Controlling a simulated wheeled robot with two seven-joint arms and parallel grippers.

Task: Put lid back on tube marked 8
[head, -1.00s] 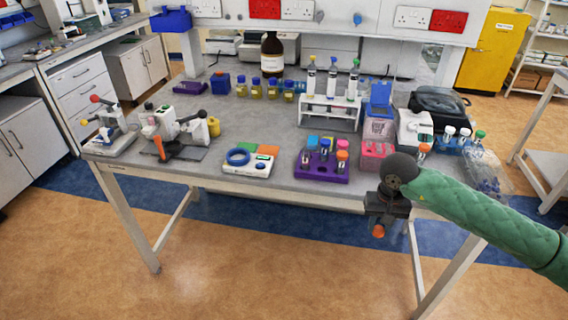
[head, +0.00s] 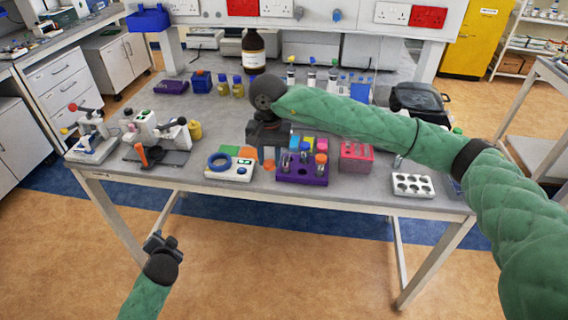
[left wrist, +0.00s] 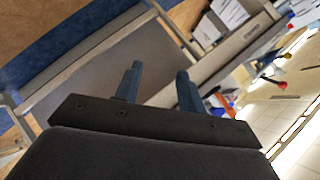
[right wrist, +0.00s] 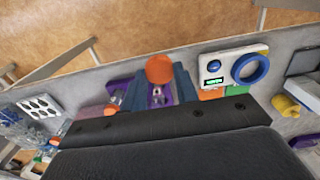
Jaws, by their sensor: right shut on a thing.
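My right gripper (head: 268,150) is shut on an orange lid (right wrist: 160,68), which shows between its fingertips. In the head view the lid (head: 268,166) hangs below the gripper, just left of the purple rack. The purple rack (head: 290,180) holds several tubes, at least one with an orange cap (head: 320,158); one clear tube top (head: 286,162) shows no lid. The rack is partly hidden behind my fingers in the right wrist view. I cannot read any number on the tubes. My left gripper (head: 160,240) is open and empty, in front of the table and below its top.
A white device with a blue ring (head: 220,161) lies left of the purple rack. A pink rack (head: 355,164) stands to its right, and a white rack with holes (head: 412,186) lies near the front edge. Bottles stand at the back. My right arm crosses over the table's right half.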

